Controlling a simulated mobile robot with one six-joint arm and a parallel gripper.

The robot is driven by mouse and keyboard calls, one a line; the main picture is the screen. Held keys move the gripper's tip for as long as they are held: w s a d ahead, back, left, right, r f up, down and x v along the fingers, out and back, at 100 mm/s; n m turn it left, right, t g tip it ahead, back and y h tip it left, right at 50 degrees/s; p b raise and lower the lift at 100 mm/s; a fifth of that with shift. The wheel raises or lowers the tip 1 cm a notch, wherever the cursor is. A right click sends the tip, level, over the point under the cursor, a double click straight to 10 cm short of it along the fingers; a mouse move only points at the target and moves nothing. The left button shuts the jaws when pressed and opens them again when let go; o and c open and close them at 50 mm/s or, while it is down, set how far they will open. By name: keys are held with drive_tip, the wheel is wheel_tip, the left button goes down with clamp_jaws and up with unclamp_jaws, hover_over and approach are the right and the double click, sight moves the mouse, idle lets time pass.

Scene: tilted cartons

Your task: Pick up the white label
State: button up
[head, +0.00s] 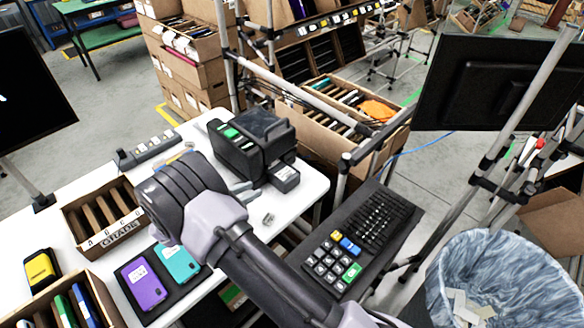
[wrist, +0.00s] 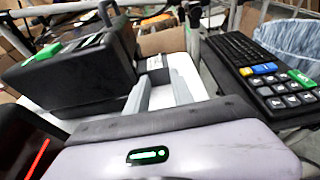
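A black label printer (head: 250,145) with a green button stands on the white table. It also shows at the left of the wrist view (wrist: 70,75). A small dark block projects at its front right corner. In the wrist view a small white label (wrist: 155,62) shows at that block, just beyond my fingertips. In the head view my gripper (head: 243,189) is low in front of the printer, partly hidden by my wrist. I cannot tell whether the fingers touch the label.
A keypad and keyboard (head: 355,235) lie right of the table. A bin with a bluish liner (head: 505,280) stands farther right. A wooden grade tray (head: 100,215), purple device (head: 146,284) and teal device (head: 177,262) are left. A small pale object (head: 268,219) lies near the table edge.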

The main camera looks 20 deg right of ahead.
drive_tip(key=b, duration=0.2)
approach(288, 174)
drive_tip(key=shift+f+x, duration=0.2)
drive_tip(key=shift+x, duration=1)
drive_tip(key=b+x, duration=0.1)
drive_tip(key=x, duration=0.4)
drive_tip(key=shift+w+d, duration=0.2)
drive_tip(key=shift+d, duration=0.2)
drive_tip(key=shift+r, duration=0.1)
clamp_jaws()
